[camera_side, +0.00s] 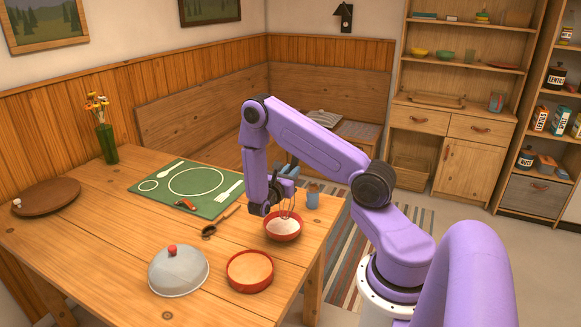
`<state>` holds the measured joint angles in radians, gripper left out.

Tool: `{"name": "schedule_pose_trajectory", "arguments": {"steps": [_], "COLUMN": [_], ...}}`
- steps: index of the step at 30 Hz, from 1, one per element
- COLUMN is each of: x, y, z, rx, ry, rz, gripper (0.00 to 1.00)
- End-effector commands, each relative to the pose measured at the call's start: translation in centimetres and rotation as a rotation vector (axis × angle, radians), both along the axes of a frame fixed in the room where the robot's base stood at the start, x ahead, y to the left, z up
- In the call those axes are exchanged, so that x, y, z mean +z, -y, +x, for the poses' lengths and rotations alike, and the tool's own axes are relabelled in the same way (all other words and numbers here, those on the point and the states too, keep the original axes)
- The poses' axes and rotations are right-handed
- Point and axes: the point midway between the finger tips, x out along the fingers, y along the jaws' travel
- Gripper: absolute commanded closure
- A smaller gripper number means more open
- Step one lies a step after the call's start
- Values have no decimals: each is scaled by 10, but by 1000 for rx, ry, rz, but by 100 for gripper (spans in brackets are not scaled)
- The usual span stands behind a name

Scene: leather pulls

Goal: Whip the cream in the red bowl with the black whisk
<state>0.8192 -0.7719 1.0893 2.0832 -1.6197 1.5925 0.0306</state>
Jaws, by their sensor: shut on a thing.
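The red bowl (283,237) stands near the right edge of the wooden table, with white cream (281,225) in it. My gripper (287,184) is above the bowl and shut on the whisk (288,208). The whisk's thin wire loops point down into the bowl, and their lower ends seem to reach the cream. Its handle is mostly hidden by my gripper and wrist, so I cannot make out its colour.
A blue cup (312,196) stands close behind the bowl. A red round dish (250,285) and a grey dome lid (178,272) are in front. A dark tool (209,232) lies to the left, near a green mat (150,198). The table's right edge is close.

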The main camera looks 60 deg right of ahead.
Motion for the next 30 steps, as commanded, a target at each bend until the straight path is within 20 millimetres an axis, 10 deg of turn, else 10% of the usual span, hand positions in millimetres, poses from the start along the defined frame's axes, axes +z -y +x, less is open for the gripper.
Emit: {"name": "schedule_pose_trajectory", "arguments": {"steps": [30], "x": [-43], "y": [-19], "z": [-1], "rx": [-2], "ry": [0], "rz": [0], "gripper": [100]}}
